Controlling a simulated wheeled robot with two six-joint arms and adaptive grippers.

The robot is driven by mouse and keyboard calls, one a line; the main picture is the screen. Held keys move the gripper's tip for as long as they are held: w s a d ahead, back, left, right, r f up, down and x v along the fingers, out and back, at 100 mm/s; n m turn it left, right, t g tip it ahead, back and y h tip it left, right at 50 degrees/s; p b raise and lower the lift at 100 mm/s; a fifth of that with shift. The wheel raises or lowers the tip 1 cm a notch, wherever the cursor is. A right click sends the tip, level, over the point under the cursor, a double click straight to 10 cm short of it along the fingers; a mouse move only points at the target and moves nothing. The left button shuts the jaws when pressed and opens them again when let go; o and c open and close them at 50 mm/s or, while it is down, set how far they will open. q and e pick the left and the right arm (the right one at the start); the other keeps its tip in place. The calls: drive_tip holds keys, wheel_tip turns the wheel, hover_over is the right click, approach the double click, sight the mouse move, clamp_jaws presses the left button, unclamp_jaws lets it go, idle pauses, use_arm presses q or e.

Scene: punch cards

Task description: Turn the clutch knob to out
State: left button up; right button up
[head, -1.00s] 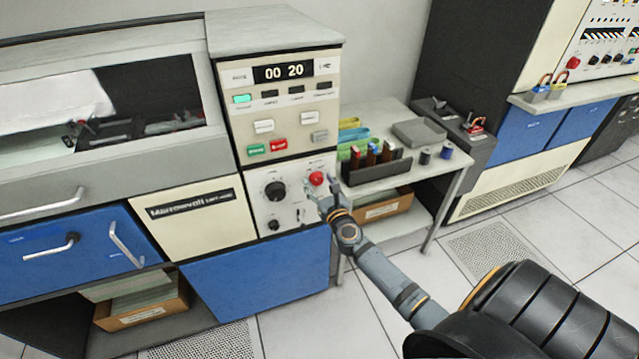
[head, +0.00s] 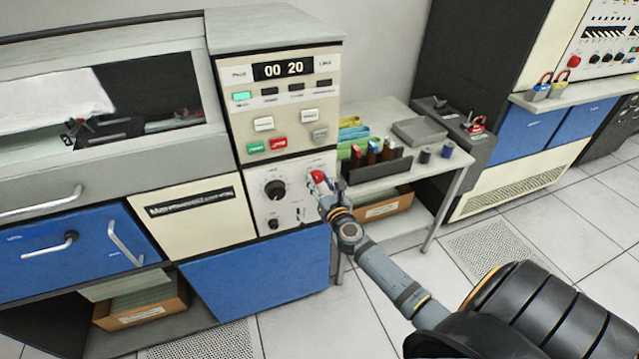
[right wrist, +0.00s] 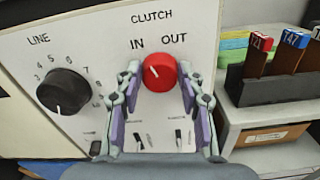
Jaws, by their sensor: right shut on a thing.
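The red clutch knob (right wrist: 160,72) sits on the cream control panel, below the CLUTCH label (right wrist: 152,17), with IN at its upper left and OUT at its upper right. A small white mark on the knob appears on its left side, toward IN. My right gripper (right wrist: 160,82) is shut on the knob, one finger on each side. In the head view the knob (head: 317,176) is partly covered by my right gripper (head: 318,182). My left gripper is not in view.
A black LINE dial (right wrist: 64,91) is left of the knob. Small toggle switches (right wrist: 178,138) sit below it. To the right a side table (head: 385,178) holds a dark card rack (head: 380,168). Tiled floor (head: 300,318) is open in front.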

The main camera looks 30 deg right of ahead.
drive_tip(key=m+b, duration=0.2)
drive_tip(key=m, duration=0.3)
drive_tip(key=shift+d+f, duration=0.1)
drive_tip(key=shift+m+b, duration=0.95)
drive_tip(key=shift+m, duration=1.55)
drive_tip(key=o, duration=1.1)
drive_tip(key=shift+o, duration=0.2)
